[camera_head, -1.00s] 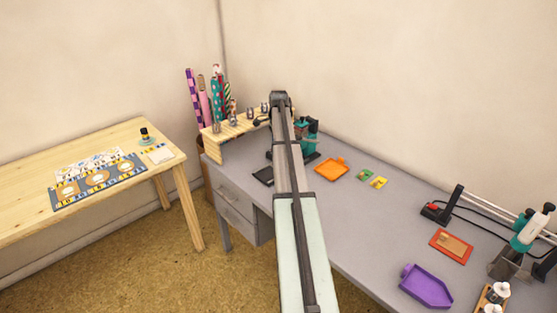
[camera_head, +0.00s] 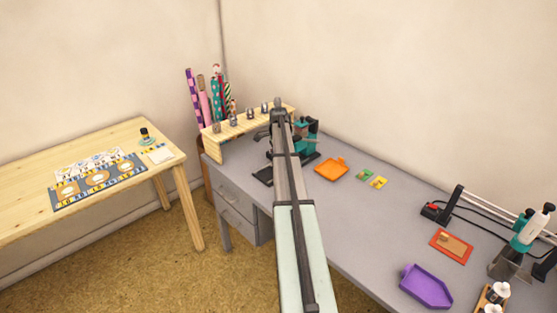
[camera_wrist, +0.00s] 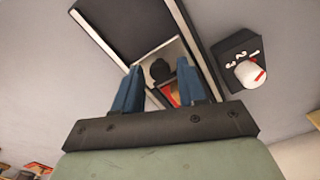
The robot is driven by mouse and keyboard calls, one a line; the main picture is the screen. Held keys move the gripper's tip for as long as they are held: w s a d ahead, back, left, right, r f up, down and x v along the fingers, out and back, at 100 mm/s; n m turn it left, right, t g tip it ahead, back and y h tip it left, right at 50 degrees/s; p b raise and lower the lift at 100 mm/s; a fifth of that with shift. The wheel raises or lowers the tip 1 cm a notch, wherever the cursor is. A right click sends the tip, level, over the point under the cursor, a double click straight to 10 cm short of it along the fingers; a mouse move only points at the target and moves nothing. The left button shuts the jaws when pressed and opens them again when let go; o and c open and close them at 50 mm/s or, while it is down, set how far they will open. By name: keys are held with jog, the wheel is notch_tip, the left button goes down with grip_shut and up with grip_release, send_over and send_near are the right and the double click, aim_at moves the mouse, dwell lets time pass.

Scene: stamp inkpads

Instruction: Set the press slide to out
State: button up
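The teal and black press (camera_head: 309,130) stands at the back left of the grey desk, partly hidden behind my arm. A flat black part (camera_head: 262,177) lies at its front left. In the wrist view I see a dark framed plate with a pale strip, and a round black knob (camera_wrist: 160,71) on it, which may be the slide's knob. My gripper (camera_wrist: 158,78) has its two blue fingers apart, one on each side of the knob in the picture. I cannot tell whether they touch it. In the head view the fingertips are not clear.
A dark dial block with a white, red-marked knob (camera_wrist: 250,74) sits right of the fingers. An orange tray (camera_head: 331,168) and small cards (camera_head: 378,182) lie right of my arm. Further right is a purple tray (camera_head: 426,287).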

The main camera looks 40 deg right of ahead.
grip_shut()
jog(key=shift+a, duration=0.1)
dwell(0.3)
jog(key=a, duration=0.8)
jog(key=shift+a, duration=0.4)
jog(key=shift+o, duration=1)
grip_release()
jog(key=shift+r, duration=0.1)
notch_tip(320, 180, up, 14)
jog(key=shift+f, duration=0.2)
